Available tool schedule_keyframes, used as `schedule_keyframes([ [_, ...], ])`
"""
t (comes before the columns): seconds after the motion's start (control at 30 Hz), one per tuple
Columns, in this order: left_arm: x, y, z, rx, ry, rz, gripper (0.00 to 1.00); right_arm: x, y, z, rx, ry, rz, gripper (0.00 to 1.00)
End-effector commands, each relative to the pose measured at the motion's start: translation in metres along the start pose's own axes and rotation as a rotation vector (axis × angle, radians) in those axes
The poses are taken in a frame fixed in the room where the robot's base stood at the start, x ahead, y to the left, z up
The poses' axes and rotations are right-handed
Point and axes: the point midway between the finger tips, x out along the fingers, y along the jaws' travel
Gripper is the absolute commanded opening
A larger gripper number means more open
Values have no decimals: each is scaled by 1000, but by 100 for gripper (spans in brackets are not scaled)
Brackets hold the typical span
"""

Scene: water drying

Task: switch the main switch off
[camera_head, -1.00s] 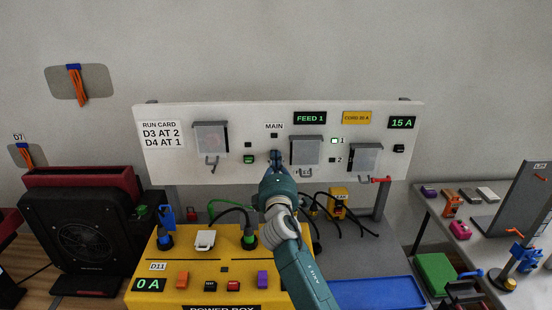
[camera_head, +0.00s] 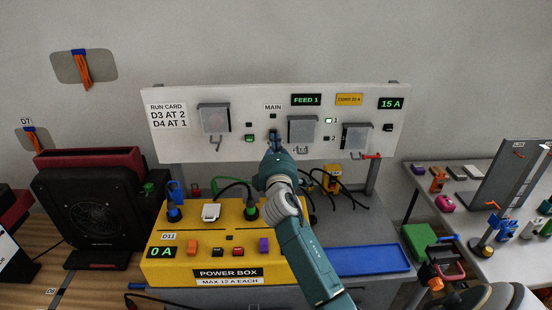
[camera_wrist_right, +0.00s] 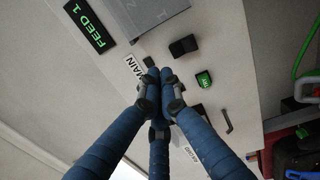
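The wall panel (camera_head: 180,148) carries a MAIN label (camera_head: 273,107). Below the label, my right gripper (camera_head: 273,135) hides part of the panel. Its blue fingers are drawn together, and I see nothing held between them. In the right wrist view the fingertips (camera_wrist_right: 160,76) are close to the panel beside the MAIN label (camera_wrist_right: 133,66). A black block (camera_wrist_right: 183,46), apparently the main switch, stands just past the fingertips; contact cannot be told. A lit green indicator (camera_wrist_right: 203,79) sits near it and also shows in the head view (camera_head: 249,138). My left gripper is not in view.
A yellow power box (camera_head: 215,264) reading 0 A stands below the panel with plugs and cables. A blue tray (camera_head: 370,260) lies to its right. A black fan unit (camera_head: 95,210) stands at left. Covered boxes (camera_head: 215,118) and (camera_head: 302,130) flank the MAIN area.

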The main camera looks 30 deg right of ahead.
Motion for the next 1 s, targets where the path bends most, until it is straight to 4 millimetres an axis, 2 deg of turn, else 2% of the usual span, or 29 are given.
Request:
schedule_keyframes([
  [0.1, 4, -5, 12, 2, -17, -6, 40, -15, 1, 0, 2, 1, -1, 0],
  [0.2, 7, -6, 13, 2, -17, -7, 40, -29, 3, 0, 0, 1, 0, 0],
  [0.27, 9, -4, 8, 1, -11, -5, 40, -38, 4, 0, 1, 1, -1, 0],
  [0.43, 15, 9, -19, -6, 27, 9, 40, -66, 9, 0, 3, 2, -1, 0],
  [0.53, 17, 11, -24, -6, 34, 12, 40, -78, 12, 0, 2, 2, 0, 0],
  [0.8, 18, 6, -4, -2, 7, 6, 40, -89, 16, 0, 0, 1, -1, 0],
  [1.0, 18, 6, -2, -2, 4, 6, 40, -89, 16, 0, 0, 1, -1, 0],
])
